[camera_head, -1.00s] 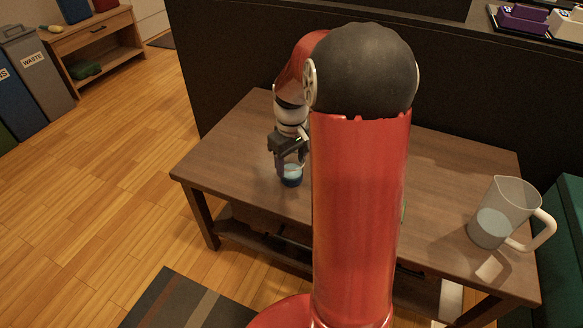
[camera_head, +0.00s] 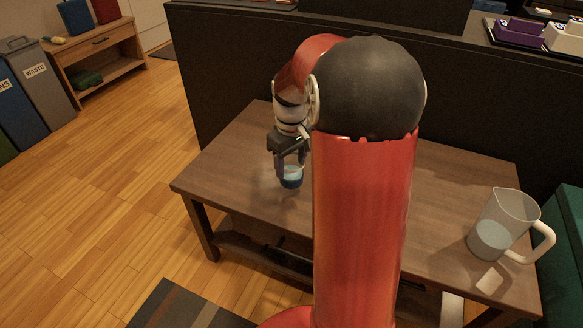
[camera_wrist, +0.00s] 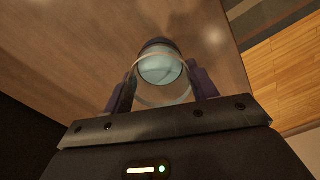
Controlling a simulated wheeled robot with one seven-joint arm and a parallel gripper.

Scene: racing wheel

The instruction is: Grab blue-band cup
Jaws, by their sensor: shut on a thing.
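The blue-band cup (camera_head: 291,178) is a clear cup with a blue band at its lower part. It is upright at the left part of the wooden table (camera_head: 235,165). My gripper (camera_head: 289,164) points down from above and is shut on the cup. In the wrist view the cup (camera_wrist: 161,72) sits between the two fingers (camera_wrist: 163,88), one on each side, and I look into its round mouth. Whether its base touches the table or is slightly above it, I cannot tell.
A clear pitcher (camera_head: 501,226) with a white handle stands at the table's right end. A dark partition (camera_head: 230,60) runs behind the table. A green seat (camera_head: 565,240) is at the right. The table's left part is clear around the cup.

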